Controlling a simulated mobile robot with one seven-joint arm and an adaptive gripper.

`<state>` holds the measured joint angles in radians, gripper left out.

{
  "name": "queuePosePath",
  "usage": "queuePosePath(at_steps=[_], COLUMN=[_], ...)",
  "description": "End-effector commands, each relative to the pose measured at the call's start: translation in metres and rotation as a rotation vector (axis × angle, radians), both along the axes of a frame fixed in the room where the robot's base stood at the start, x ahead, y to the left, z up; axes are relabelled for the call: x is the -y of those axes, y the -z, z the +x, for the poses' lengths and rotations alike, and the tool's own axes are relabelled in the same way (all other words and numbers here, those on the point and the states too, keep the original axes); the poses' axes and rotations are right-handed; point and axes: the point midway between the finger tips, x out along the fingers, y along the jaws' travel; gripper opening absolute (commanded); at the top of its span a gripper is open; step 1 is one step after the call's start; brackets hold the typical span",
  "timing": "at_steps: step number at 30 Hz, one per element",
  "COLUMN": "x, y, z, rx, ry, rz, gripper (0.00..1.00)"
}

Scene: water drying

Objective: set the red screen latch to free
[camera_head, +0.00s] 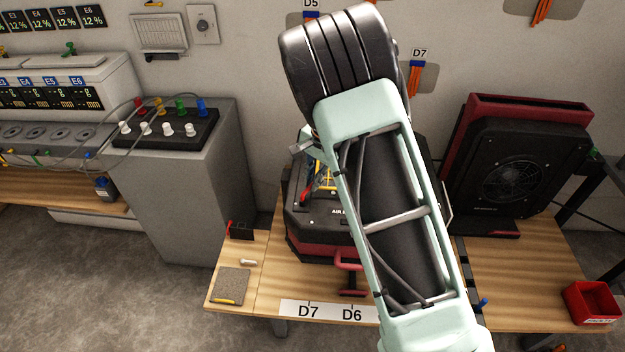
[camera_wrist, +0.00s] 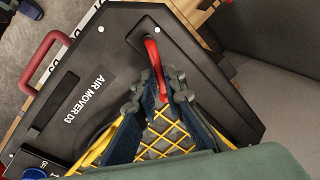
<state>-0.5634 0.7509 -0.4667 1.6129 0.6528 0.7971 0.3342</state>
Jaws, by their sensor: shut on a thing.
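The black air mover (camera_head: 310,222), labelled "AIR MOVER D3" in the wrist view (camera_wrist: 60,125), lies on the wooden bench with its top face up. The red screen latch (camera_wrist: 153,52) is a slim curved lever on that face, beside the yellow screen grille (camera_wrist: 165,132). My gripper (camera_wrist: 161,86) is shut on the free end of the red latch, with one dark finger on each side. The latch's other end runs into a dark recess in the face. In the head view my arm covers much of the air mover, and the grip is hard to make out.
A second black and red fan unit (camera_head: 512,165) stands at the right of the bench. A red bin (camera_head: 590,302) is at the right front corner. A grey pad (camera_head: 230,286) lies at the left front. A grey cabinet (camera_head: 205,190) stands left of the bench.

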Motion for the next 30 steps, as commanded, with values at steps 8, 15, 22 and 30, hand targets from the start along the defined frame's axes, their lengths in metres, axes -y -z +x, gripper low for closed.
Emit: queuePosePath(at_steps=[8, 15, 22, 30], x=[-0.001, -0.005, -0.013, -0.023], y=[0.0, 0.001, 0.001, 0.0], z=[0.001, 0.005, 0.009, 0.011], rx=[0.001, 0.003, 0.003, 0.003], ry=[-0.039, -0.176, -0.383, -0.638], rz=[0.001, 0.002, 0.002, 0.002], gripper=[0.0, 0.0, 0.0, 0.0])
